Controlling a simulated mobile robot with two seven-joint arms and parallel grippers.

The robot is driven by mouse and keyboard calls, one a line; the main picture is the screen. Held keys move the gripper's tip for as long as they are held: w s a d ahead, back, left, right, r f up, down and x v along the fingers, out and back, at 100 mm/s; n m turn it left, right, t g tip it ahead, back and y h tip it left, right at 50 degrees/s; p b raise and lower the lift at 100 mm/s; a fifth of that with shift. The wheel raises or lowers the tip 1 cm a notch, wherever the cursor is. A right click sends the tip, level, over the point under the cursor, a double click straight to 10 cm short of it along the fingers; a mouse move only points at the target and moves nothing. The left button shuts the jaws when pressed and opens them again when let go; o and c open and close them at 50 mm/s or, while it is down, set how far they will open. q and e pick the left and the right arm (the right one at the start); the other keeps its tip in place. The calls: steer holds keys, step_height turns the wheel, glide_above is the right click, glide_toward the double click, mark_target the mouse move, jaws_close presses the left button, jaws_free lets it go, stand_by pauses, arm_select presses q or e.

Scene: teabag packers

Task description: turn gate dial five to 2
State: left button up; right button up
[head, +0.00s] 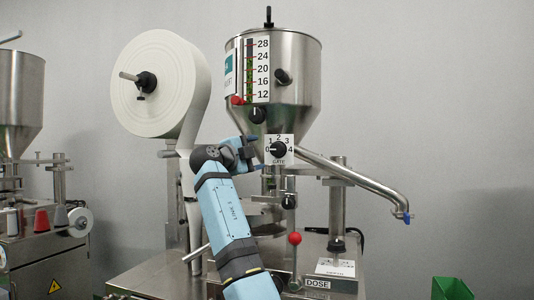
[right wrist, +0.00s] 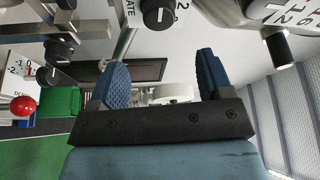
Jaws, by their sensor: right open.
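The gate dial (head: 279,149) is a black knob on a white plate numbered around its rim, under the hopper in the head view. Its white mark seems to point left, toward the low end of the scale. The number five is not readable on it. My right gripper (head: 250,152) is just left of the dial plate, with blue fingers apart. In the right wrist view my right gripper (right wrist: 160,80) is open with nothing held between its fingers. A black knob beside a GATE label (right wrist: 158,13) shows at the top edge there, outside the fingers. My left gripper is not in view.
The steel hopper (head: 290,85) with a 12 to 28 scale stands above. A white paper roll (head: 160,85) is at left. A red-knobbed lever (head: 295,239) stands below the dial, and a steel pipe (head: 360,180) runs right. A green bin (head: 452,289) is at lower right.

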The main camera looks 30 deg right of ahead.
steer(key=v, duration=0.3)
steer(key=shift+s+a, duration=0.1)
steer(key=shift+a, duration=0.2)
steer(key=shift+f, duration=0.1)
